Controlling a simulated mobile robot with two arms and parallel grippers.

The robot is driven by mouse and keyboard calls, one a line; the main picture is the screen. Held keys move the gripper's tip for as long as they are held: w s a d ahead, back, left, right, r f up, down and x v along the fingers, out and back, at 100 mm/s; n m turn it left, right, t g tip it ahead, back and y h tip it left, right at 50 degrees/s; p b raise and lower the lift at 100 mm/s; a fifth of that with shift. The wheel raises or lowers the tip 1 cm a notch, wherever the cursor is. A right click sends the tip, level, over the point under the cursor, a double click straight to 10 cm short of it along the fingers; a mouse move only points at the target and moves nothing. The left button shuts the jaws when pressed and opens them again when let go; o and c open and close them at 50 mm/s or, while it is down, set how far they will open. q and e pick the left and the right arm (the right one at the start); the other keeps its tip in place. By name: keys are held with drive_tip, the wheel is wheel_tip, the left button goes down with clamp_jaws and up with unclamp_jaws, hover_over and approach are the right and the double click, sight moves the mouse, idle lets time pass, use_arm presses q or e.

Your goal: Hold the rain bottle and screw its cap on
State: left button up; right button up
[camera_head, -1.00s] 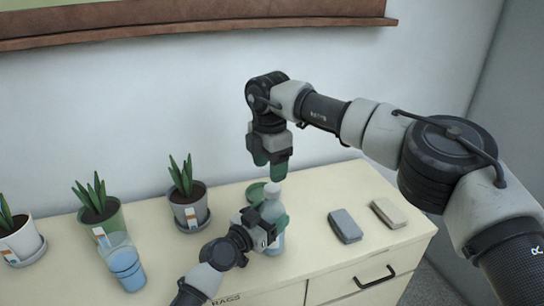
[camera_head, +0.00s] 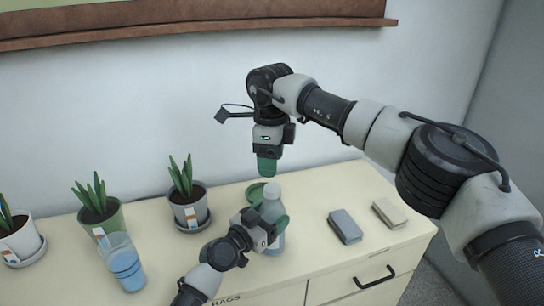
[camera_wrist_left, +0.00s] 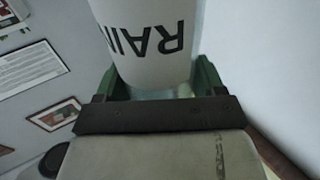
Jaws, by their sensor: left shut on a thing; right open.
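The rain bottle (camera_head: 277,244) stands upright near the dresser's front edge. It also shows in the left wrist view (camera_wrist_left: 145,45), where its white label reads RAIN. A pale grey-white cap (camera_head: 272,190) appears to sit on its top; how tightly it sits cannot be told. My left gripper (camera_head: 271,218) is shut around the bottle's upper body, with green fingers on both sides. My right gripper (camera_head: 266,166) points down, open and empty, just above the cap and apart from it. Its fingers overlap in the head view, so the gap between them is hidden.
A dark grey block (camera_head: 345,227) and a beige block (camera_head: 389,213) lie to the right. The dresser top (camera_head: 310,188) between them is clear.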

sight(272, 188)
drive_tip(key=n, duration=0.6)
drive_tip(key=shift+d+r, duration=0.1)
drive_tip(key=shift+r, duration=0.1)
wheel_tip(272, 188, down, 8)
drive_tip(key=shift+f, duration=0.1)
idle(0.4)
